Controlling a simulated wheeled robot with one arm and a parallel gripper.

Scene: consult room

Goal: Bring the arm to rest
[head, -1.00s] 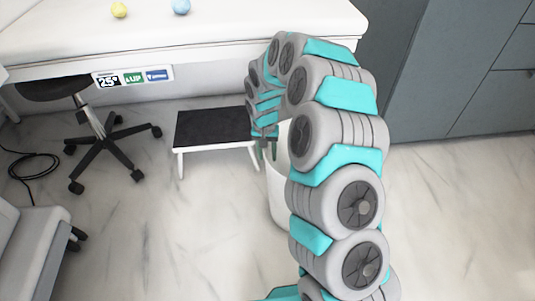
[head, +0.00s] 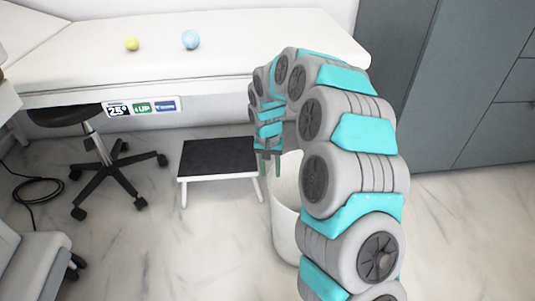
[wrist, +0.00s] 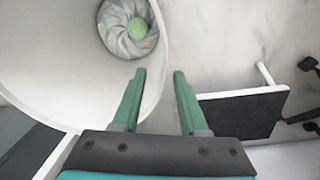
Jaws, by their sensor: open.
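My gripper (head: 268,163) hangs at the end of my curved arm, pointing down beside the left rim of a white bin (head: 287,215). In the wrist view my gripper (wrist: 157,100) shows two green fingers spread apart with nothing between them. The bin (wrist: 60,60) fills the left of that view. Inside it lie a round, striped blue-grey and cream thing (wrist: 112,40) and a green ball (wrist: 138,28). My arm hides part of the bin in the head view.
A black-topped step stool (head: 218,158) stands just left of the bin. Behind is a white exam couch (head: 240,62) with a yellow ball (head: 131,44) and a blue ball (head: 190,40) on it. A wheeled stool (head: 100,160) is at left, grey cabinets (head: 440,90) at right.

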